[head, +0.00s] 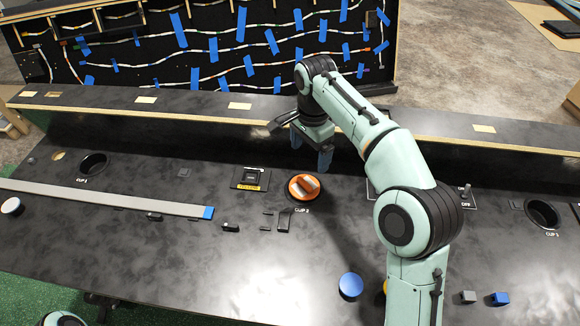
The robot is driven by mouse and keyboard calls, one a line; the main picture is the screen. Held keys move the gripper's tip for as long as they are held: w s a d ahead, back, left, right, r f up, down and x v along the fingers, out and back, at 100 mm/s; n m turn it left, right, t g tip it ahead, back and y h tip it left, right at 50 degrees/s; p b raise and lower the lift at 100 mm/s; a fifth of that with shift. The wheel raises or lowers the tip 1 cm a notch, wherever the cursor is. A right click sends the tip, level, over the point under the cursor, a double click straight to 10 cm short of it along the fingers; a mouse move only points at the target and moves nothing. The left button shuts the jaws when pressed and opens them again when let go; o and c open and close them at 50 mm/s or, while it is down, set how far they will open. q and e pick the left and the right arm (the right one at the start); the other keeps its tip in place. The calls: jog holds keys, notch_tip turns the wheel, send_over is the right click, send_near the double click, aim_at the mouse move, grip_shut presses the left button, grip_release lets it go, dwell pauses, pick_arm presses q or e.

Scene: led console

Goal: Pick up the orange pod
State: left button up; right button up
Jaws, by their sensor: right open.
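My left gripper is not in view; only a bit of my left arm shows at the bottom left edge.
The black console (130,255) has empty cups at left (93,164) and right (542,213). A grey strip with a blue end (110,199) lies at left. A blue disc (351,285) and a blue block (499,299) lie in front. A raised ledge (200,103) runs behind.

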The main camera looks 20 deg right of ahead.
jog(key=b, duration=0.3)
send_over(305, 183)
notch_tip(305, 183, down, 7)
jog(key=shift+s+f, duration=0.1)
jog(key=shift+f, duration=0.1)
notch_tip(305, 183, down, 5)
jog(key=shift+f+b, duration=0.1)
jog(key=shift+b, duration=0.8)
jog(key=shift+f, duration=0.3)
jog(key=shift+r, duration=0.1)
jog(key=c, duration=1.7)
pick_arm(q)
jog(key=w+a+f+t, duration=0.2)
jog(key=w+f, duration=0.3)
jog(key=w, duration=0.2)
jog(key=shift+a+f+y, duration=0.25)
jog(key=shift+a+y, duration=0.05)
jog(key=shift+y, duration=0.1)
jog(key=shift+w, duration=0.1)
